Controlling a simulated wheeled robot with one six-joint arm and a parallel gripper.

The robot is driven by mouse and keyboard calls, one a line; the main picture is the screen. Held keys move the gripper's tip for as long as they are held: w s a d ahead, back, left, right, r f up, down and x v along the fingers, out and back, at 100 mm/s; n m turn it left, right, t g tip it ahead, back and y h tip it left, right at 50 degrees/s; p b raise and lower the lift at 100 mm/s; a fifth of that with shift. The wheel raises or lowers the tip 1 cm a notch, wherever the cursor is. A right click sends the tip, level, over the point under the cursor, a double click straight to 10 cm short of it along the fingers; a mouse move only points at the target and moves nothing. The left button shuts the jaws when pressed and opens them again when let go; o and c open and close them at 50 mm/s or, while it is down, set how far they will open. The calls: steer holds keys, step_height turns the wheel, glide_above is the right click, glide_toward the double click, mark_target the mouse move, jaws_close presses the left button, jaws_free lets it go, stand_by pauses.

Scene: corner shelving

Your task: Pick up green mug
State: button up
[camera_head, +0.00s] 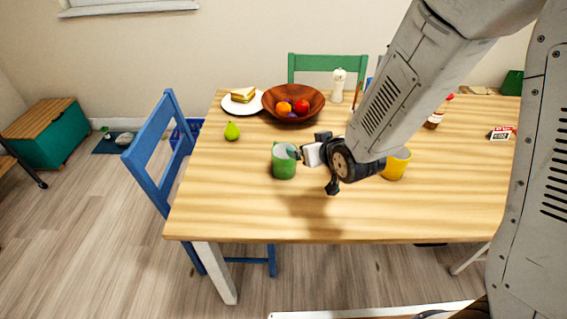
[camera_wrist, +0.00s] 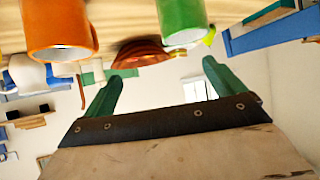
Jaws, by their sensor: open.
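The green mug (camera_head: 284,166) stands upright on the wooden table (camera_head: 240,215), left of the yellow mug (camera_head: 394,166). My gripper (camera_head: 298,154) is just right of the green mug's upper part in the head view and partly overlaps it. I cannot tell whether they touch there. In the wrist view, which looks upside down, my gripper (camera_wrist: 163,88) has two green fingers spread apart with nothing between them. The green mug (camera_wrist: 183,20) appears beyond the fingertips, apart from them. The other mug looks orange (camera_wrist: 58,28) there, at upper left.
A brown fruit bowl (camera_head: 293,103), a plate with a sandwich (camera_head: 242,101), a green pear (camera_head: 232,131) and a white shaker (camera_head: 338,85) stand farther back on the table. A blue chair (camera_head: 158,150) is at the left edge. The table's front left is clear.

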mark_target(279, 147)
steer(key=shift+n+t+y, duration=0.4)
steer(key=shift+t+y, duration=0.5)
steer(key=w+a+f, duration=0.4)
steer(key=a, duration=0.1)
steer(key=w+a+f, duration=0.2)
steer(key=shift+a+f, duration=0.15)
steer(key=shift+f, duration=0.2)
steer(key=c, duration=1.6)
steer(key=shift+o, duration=0.2)
steer(key=shift+r, duration=0.1)
